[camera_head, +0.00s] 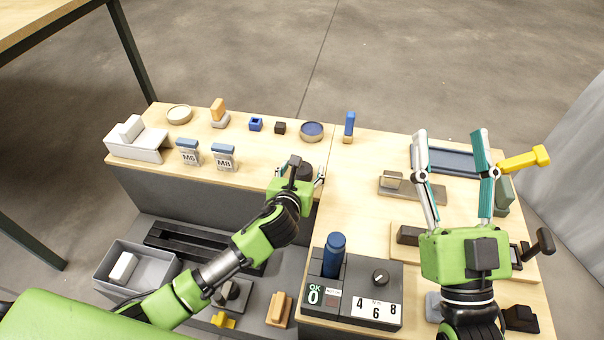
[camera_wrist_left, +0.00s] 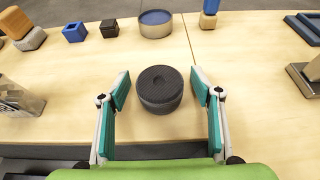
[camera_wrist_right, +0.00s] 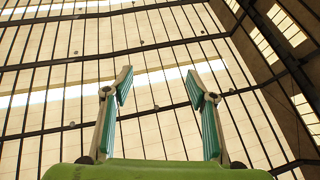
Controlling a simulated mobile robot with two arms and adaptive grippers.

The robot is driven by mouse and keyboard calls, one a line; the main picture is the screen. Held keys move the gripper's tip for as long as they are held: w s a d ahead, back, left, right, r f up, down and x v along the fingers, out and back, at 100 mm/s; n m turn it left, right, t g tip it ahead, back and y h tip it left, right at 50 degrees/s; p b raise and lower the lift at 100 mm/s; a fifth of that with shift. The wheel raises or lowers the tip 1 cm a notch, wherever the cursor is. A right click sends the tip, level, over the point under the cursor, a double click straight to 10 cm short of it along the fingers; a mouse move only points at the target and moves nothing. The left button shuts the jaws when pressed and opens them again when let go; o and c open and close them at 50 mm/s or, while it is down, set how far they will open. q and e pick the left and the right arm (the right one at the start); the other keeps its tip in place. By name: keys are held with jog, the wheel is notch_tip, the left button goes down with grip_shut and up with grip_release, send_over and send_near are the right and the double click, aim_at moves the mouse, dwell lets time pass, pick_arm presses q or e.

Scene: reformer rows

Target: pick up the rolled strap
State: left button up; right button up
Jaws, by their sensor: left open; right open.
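The rolled strap (camera_wrist_left: 160,88) is a dark, round, ribbed coil lying flat on the light wooden table top in the left wrist view. My left gripper (camera_wrist_left: 160,80) is open, with one finger on each side of the strap and a visible gap to each. In the head view the strap (camera_head: 305,171) shows only partly, hidden by my left gripper (camera_head: 308,173). My right gripper (camera_head: 451,140) is open and empty, raised over the right part of the table. The right wrist view shows its open fingers (camera_wrist_right: 158,85) against the ceiling.
A round blue-topped tin (camera_head: 311,131), a black cube (camera_head: 280,128) and a blue block (camera_head: 255,124) stand behind the strap. Boxes marked M6 (camera_head: 188,152) and M8 (camera_head: 223,158) stand left. A dark blue bottle (camera_head: 334,255) stands in front, right. Bare wood surrounds the strap.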

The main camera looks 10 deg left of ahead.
pick_arm(q)
jog(key=c, duration=1.2)
jog(key=shift+c, duration=0.2)
jog(key=shift+r, duration=0.1)
